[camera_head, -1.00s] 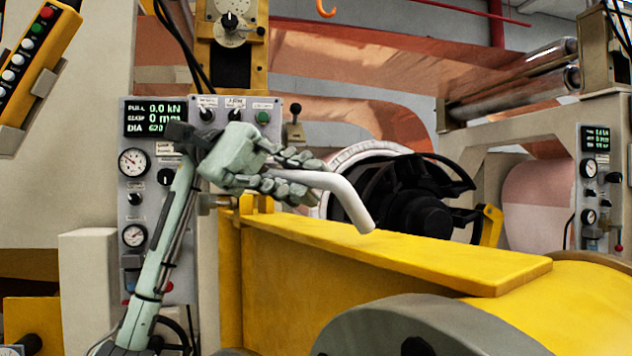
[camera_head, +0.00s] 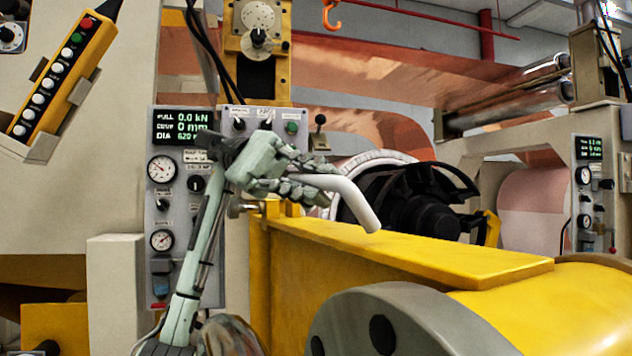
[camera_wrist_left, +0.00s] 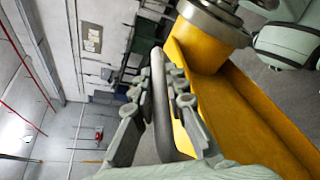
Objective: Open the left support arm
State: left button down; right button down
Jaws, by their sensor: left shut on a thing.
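The left support arm (camera_head: 410,250) is a long yellow beam running from the control panel toward a grey round hub at the lower right. A bent pale grey handle (camera_head: 358,203) shows above the beam. My left gripper (camera_head: 318,180) is shut on this handle, with the bent end sticking out past the fingers to the right. In the left wrist view the handle (camera_wrist_left: 160,100) lies between the two fingers, and the yellow beam (camera_wrist_left: 240,110) is to its right. My right gripper is not seen in the head view.
A control panel (camera_head: 175,235) with gauges and a display stands behind my left arm. A yellow button pendant (camera_head: 60,75) hangs at the upper left. A black roll chuck (camera_head: 415,200) sits behind the beam. An orange hook (camera_head: 331,15) hangs at the top.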

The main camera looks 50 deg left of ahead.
pick_arm(q)
jog(key=shift+f, duration=0.1)
jog(key=c, duration=1.5)
grip_release()
jog(key=shift+c, duration=0.2)
jog(key=shift+v, duration=3.8)
